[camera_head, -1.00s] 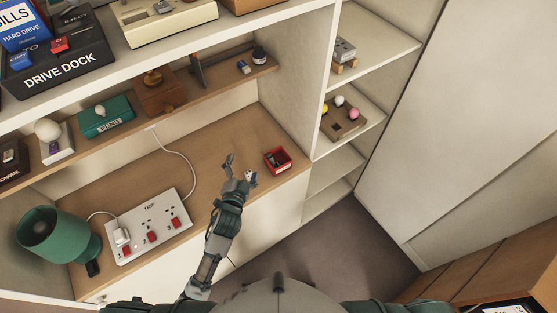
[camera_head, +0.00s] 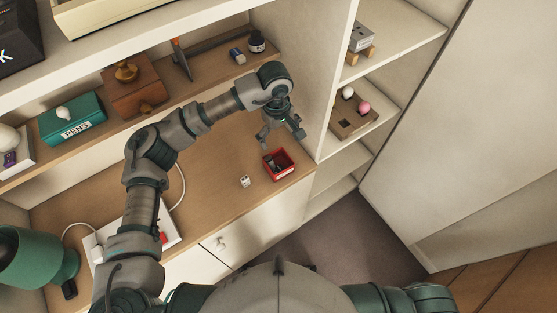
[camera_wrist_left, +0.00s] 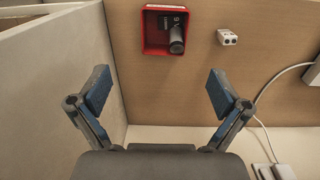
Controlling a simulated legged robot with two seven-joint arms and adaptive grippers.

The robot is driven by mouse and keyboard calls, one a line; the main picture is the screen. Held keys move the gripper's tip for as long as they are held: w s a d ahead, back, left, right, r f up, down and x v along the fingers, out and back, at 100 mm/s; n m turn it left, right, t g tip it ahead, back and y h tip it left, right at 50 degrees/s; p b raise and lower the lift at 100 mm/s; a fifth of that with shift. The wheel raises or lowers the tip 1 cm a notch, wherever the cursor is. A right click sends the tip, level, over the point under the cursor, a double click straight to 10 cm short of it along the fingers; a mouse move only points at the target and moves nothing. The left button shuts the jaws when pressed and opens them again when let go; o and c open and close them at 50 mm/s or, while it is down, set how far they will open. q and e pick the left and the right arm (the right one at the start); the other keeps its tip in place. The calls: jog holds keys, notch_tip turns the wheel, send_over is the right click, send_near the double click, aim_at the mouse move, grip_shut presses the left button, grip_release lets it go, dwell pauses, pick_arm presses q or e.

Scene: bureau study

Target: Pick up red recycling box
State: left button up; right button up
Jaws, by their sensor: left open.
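The red recycling box (camera_head: 281,164) sits on the wooden desk near its right front corner. It is small and open-topped, with dark and grey items inside. In the left wrist view the red box (camera_wrist_left: 148,46) lies beyond the fingertips, toward the top of the picture. My left gripper (camera_head: 282,140) is open and empty, above the desk just behind the box, pointing down. Its two spread fingers also show in the left wrist view (camera_wrist_left: 158,92), with nothing between them. My right gripper is not in view.
A white side panel (camera_head: 300,70) rises right of the desk. A power strip (camera_head: 170,235) and green lamp (camera_head: 35,258) are at left. A shelf with a pens box (camera_head: 72,119) runs above.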

pick_arm(q)
jog(key=a, duration=0.1)
jog(key=p, duration=0.2)
send_over(279, 165)
jog(key=shift+y, duration=0.3)
notch_tip(279, 165, down, 11)
jog(key=shift+a+r, duration=0.1)
jog(key=shift+f, duration=0.35)
notch_tip(279, 165, down, 4)
jog(key=shift+s+a+f+p, duration=0.1)
jog(key=shift+p, duration=0.5)
jog(key=shift+f, duration=0.55)
jog(key=shift+d, duration=0.2)
jog(key=c, duration=1)
